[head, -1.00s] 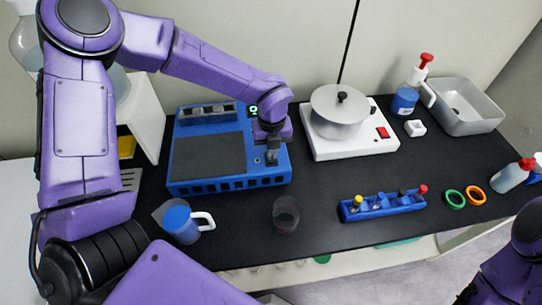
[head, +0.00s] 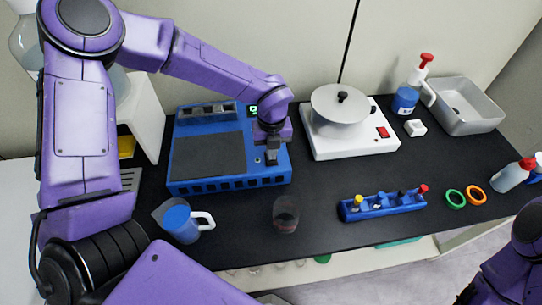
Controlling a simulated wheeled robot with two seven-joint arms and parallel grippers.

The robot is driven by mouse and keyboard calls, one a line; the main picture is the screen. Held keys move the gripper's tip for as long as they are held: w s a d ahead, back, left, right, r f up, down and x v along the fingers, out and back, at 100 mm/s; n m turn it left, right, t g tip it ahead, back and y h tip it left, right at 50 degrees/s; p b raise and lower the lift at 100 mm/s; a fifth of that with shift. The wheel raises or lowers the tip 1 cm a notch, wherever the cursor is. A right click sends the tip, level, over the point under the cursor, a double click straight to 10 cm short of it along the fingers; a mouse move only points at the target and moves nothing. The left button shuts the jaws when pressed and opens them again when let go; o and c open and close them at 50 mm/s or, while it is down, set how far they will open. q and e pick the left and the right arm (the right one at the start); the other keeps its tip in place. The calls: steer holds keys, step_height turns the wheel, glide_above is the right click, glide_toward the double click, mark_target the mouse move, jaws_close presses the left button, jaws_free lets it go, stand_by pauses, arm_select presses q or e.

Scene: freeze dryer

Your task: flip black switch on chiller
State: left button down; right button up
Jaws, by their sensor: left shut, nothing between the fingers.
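The chiller (head: 230,183) is a blue box with a dark grey top panel, standing at the back left of the black bench. My left gripper (head: 271,160) is shut and empty, pointing down over the right end of the chiller's top. Its fingertips are at or just above that surface; I cannot tell whether they touch it. The black switch cannot be made out and may be hidden by the gripper. A small green display (head: 253,111) shows just behind my left wrist. My right arm shows only in part at the lower right, with its gripper out of view.
A white hot plate (head: 345,151) with a lidded pot (head: 338,122) stands just right of the chiller. A blue jug (head: 181,222) and a glass beaker (head: 286,214) stand in front. A blue rack (head: 383,207) lies further right. The bench between is clear.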

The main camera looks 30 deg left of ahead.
arm_select(q)
steer(key=shift+f+b, duration=0.65)
steer(key=shift+f, duration=0.2)
steer(key=shift+s, duration=0.1)
step_height(320, 180, up, 7)
steer(key=p, duration=0.6)
steer(key=shift+r, duration=0.1)
stand_by(0.4)
